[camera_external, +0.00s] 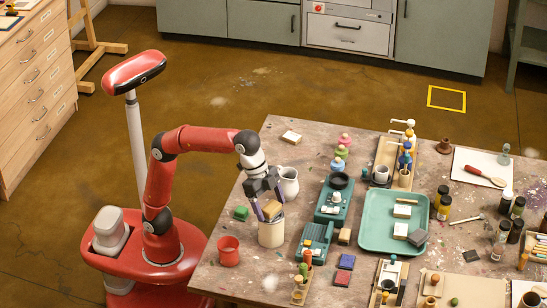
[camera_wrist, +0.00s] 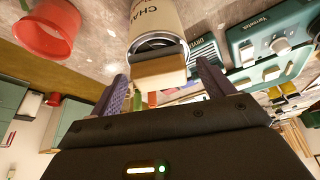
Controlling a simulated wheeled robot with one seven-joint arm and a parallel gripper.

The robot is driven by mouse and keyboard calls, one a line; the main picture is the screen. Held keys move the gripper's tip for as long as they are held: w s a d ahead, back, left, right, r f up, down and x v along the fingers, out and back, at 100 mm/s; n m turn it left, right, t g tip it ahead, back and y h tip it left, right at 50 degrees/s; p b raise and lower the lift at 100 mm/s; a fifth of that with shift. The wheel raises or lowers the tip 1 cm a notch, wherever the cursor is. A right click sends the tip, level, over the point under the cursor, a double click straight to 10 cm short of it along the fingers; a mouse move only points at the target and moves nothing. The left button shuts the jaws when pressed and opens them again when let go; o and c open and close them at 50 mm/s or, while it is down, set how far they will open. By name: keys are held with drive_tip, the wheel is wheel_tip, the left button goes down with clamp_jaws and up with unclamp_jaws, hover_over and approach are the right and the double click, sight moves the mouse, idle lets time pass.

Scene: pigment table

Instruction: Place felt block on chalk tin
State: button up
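The chalk tin (camera_external: 271,234) is a cream cylinder upright near the table's left edge. In the wrist view the tin (camera_wrist: 160,20) appears inverted, its label partly showing. The felt block (camera_external: 271,209), tan with a dark layer (camera_wrist: 160,68), is at the top of the tin and seems to rest on its rim; the exact contact is hard to see. My gripper (camera_external: 267,203) is over the tin with one finger on each side of the block. In the wrist view the gripper (camera_wrist: 164,80) is open, with narrow gaps beside the block.
A red cup (camera_external: 229,251) stands left of the tin, and a white jug (camera_external: 288,183) stands close behind it.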

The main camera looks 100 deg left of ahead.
drive_tip(key=shift+r, duration=0.35)
drive_tip(key=p+v, duration=0.4)
drive_tip(key=v, duration=0.7)
drive_tip(key=shift+s+r, duration=0.25)
